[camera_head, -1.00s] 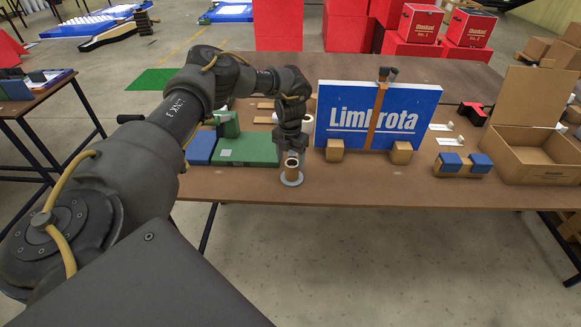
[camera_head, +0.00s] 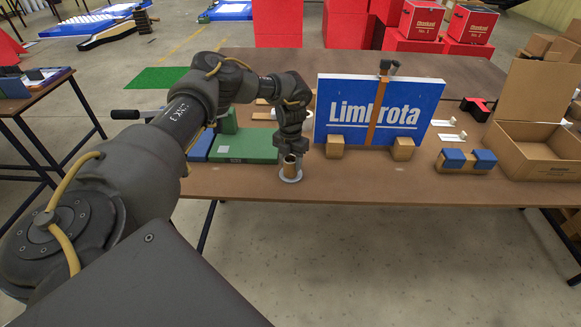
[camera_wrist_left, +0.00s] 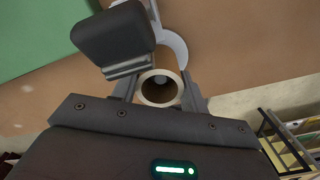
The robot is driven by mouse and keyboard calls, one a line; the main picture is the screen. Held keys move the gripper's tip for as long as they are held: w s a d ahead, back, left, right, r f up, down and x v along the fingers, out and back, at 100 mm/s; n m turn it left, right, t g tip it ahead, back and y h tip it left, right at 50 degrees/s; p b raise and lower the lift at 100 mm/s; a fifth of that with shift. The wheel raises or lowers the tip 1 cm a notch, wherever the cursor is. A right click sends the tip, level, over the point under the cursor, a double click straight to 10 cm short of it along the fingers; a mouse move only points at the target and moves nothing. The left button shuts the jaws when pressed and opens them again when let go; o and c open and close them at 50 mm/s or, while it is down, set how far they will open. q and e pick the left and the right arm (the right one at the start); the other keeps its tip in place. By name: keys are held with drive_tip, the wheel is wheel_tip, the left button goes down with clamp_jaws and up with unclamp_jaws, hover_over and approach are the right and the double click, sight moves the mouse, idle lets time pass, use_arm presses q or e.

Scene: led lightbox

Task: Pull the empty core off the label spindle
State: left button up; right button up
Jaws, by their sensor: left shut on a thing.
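The empty core (camera_head: 290,168) is a short brown tube standing on the label spindle, whose pale round base (camera_head: 290,178) rests near the table's front edge. My left gripper (camera_head: 291,158) reaches down from above and is shut on the core near its upper end. The left wrist view shows the core's open round end (camera_wrist_left: 161,88) between the fingers, with a small grey tip inside it. The pale base (camera_wrist_left: 172,47) shows behind it there. The core still sits around the spindle. My right gripper is not in view.
A green box (camera_head: 243,148) lies left of the spindle. A blue Limbrota sign (camera_head: 345,110) with a brown strap stands to the right on wooden blocks. Blue-topped blocks (camera_head: 453,158) and an open cardboard box (camera_head: 535,155) are farther right. The front table strip is mostly clear.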

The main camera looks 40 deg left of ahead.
use_arm(q)
drive_tip(key=shift+w+r, duration=0.1)
drive_tip(key=shift+r, duration=0.05)
drive_tip(key=shift+r+p, duration=0.7)
drive_tip(key=shift+p, duration=0.1)
drive_tip(key=shift+r, duration=0.25)
drive_tip(key=shift+r+p, duration=0.15)
drive_tip(key=shift+p, duration=0.2)
wheel_tip(320, 180, up, 9)
drive_tip(key=p, duration=0.7)
drive_tip(key=shift+p, duration=0.3)
idle(0.7)
